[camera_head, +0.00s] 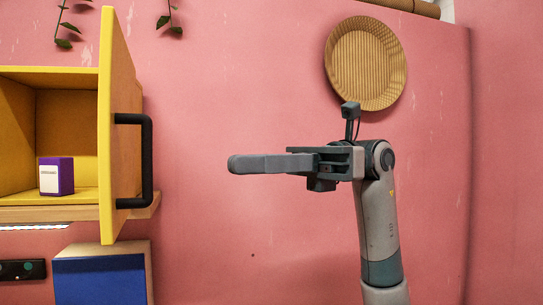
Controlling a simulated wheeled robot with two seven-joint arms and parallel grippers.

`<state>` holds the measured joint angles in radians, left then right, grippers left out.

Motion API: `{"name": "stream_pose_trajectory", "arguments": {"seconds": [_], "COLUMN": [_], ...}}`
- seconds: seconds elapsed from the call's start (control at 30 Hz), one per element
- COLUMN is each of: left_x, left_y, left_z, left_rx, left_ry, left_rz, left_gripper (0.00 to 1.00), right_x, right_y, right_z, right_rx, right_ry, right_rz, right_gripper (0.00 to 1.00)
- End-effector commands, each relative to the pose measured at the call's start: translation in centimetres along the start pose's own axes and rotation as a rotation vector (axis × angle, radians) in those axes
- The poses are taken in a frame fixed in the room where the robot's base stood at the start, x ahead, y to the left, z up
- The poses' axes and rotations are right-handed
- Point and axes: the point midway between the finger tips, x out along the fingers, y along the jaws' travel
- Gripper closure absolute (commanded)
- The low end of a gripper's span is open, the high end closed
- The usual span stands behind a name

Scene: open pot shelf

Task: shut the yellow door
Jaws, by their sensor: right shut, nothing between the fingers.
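The yellow door (105,150) stands open at the left, seen nearly edge-on and swung out towards me. A black bar handle (148,160) is on its right-hand face. The door belongs to a yellow cabinet (50,73) whose inside shows to its left. My right gripper (232,164) is shut and empty. It points left, to the right of the handle, with a clear gap between them. My left gripper is not in view.
A purple box (58,176) with a white label stands inside the cabinet. A wooden shelf board (150,206) runs under it, with a blue-fronted box (100,280) below. A round woven plate (366,62) hangs on the pink wall. The space between handle and gripper is free.

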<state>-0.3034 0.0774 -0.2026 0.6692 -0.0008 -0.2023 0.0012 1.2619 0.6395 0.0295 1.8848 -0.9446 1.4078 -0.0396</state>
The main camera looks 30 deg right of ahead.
Motion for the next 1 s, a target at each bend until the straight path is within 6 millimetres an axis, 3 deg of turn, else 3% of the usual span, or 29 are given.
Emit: {"name": "stream_pose_trajectory", "arguments": {"seconds": [0.17, 0.5, 0.7, 1.0], "left_x": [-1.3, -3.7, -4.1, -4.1], "left_y": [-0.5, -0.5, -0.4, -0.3], "left_z": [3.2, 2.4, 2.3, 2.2], "left_rx": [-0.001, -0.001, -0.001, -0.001], "left_ry": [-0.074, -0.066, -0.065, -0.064], "left_rz": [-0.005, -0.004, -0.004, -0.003], "left_gripper": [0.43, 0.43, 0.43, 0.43], "right_x": [2.9, 7.9, 9.0, 9.1], "right_y": [0.1, 0.0, 0.0, 0.0], "right_z": [0.2, 0.2, 0.0, -0.1], "right_rx": [0.000, 0.003, 0.003, 0.003], "right_ry": [0.001, 0.000, 0.000, 0.000], "right_rz": [0.004, 0.002, 0.001, 0.000], "right_gripper": [1.00, 1.00, 1.00, 1.00]}}
